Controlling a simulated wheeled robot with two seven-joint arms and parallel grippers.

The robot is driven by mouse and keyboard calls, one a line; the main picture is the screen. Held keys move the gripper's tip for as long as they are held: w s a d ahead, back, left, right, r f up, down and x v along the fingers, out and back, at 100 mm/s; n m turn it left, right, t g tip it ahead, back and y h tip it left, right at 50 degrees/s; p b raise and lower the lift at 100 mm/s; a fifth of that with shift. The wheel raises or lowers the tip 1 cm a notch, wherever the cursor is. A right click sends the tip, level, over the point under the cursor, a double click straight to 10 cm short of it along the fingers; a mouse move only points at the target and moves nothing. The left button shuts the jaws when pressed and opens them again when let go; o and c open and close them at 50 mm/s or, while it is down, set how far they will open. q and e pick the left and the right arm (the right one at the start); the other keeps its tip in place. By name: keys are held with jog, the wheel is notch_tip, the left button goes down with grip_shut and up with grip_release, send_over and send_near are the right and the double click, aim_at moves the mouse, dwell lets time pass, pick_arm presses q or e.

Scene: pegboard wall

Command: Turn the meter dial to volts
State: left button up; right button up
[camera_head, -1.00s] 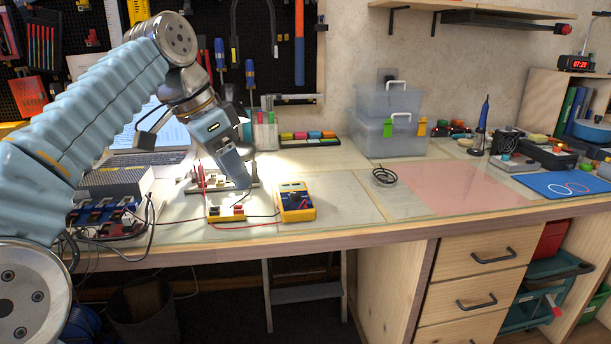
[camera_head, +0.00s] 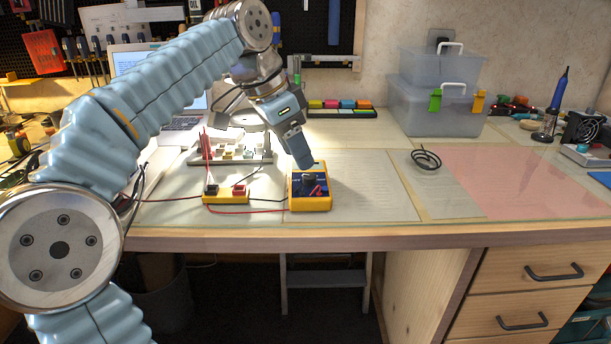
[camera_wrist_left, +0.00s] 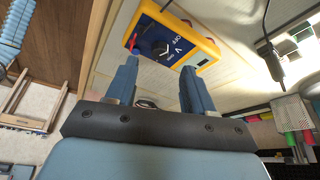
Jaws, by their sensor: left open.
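The yellow meter (camera_head: 311,205) with a blue face lies on the bench near the front edge. Its dark dial (camera_head: 309,181) is partly visible in the head view. In the left wrist view the meter (camera_wrist_left: 206,48) is beyond the fingertips, and the dial (camera_wrist_left: 153,49) sits among white marks that read OFF and V. Exactly where the dial points is too small to tell. My left gripper (camera_head: 303,164) points down over the meter's back edge. In the left wrist view its two fingers (camera_wrist_left: 158,72) are apart with nothing between them. My right gripper is out of view.
A small yellow block with terminals (camera_head: 226,197) stands left of the meter, with red and black leads. A white board (camera_head: 232,152) with red probes is behind it. A black wire coil (camera_head: 426,160) and clear boxes (camera_head: 435,108) are to the right. Bench between meter and coil is clear.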

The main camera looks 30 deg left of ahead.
aim_at(309, 175)
pick_arm(q)
jog(key=b+x, duration=0.1)
jog(key=x, duration=0.4)
jog(key=shift+c, duration=0.4)
grip_shut()
